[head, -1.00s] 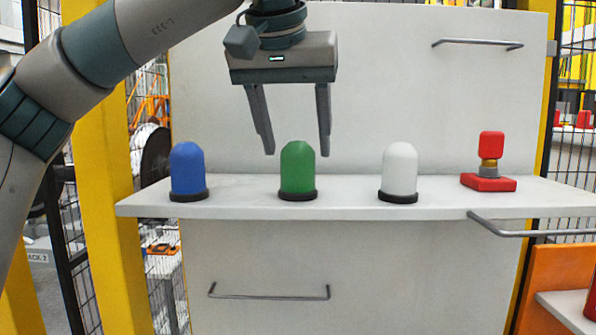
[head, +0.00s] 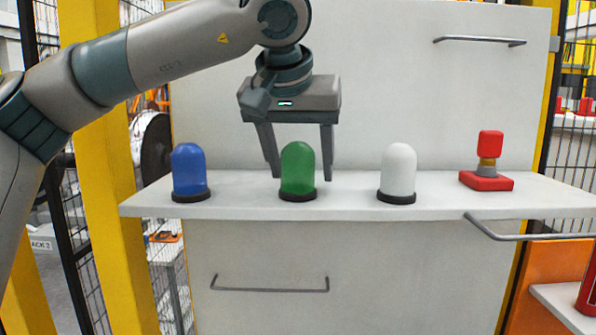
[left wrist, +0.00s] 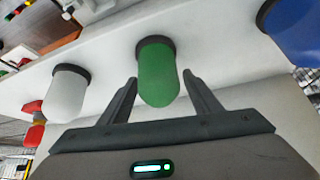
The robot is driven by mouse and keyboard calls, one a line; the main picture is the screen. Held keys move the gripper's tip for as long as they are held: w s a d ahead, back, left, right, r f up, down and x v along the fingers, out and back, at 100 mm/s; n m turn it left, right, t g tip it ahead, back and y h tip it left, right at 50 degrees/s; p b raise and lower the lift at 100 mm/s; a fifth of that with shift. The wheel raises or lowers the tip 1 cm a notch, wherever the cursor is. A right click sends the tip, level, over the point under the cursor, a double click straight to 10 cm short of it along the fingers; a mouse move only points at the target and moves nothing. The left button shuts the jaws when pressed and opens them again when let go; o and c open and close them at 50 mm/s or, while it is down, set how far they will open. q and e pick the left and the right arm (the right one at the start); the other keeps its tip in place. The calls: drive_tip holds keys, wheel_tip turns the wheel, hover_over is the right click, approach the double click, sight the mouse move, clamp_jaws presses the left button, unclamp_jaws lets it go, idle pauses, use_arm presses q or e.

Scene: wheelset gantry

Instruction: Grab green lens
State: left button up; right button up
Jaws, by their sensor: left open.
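The green lens (head: 298,168) stands upright on a dark base on the white shelf (head: 240,206), between the blue lens (head: 189,170) and the white lens (head: 398,170). My left gripper (head: 302,178) is open and points down, its fingers at the height of the green lens, one on each side in the picture. In the left wrist view the green lens (left wrist: 157,75) shows between the tips of the open left gripper (left wrist: 160,88), with gaps on both sides. Nothing is held. My right gripper is not in view.
A red part with a red block on top (head: 487,170) stands at the shelf's right end. A metal handle (head: 530,237) sticks out at the shelf's front right. The panel behind the shelf carries another handle (head: 478,41). Gaps of bare shelf separate the lenses.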

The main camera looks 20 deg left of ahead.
use_arm(q)
drive_tip(key=c, duration=1.2)
drive_tip(key=shift+r, duration=0.1)
drive_tip(key=shift+r+b, duration=0.6)
drive_tip(key=shift+r, duration=0.15)
wheel_tip(320, 180, up, 2)
drive_tip(key=shift+r+b, duration=0.1)
drive_tip(key=shift+b, duration=0.45)
drive_tip(key=s+d+r+b, duration=0.1)
drive_tip(key=d+r, duration=0.1)
drive_tip(key=d, duration=0.1)
drive_tip(key=s+d+r+b, duration=0.1)
drive_tip(key=d+r, duration=0.1)
drive_tip(key=d, duration=0.2)
drive_tip(key=s+d+r, duration=0.2)
drive_tip(key=d+r, duration=0.1)
drive_tip(key=d, duration=0.1)
drive_tip(key=shift+b, duration=0.4)
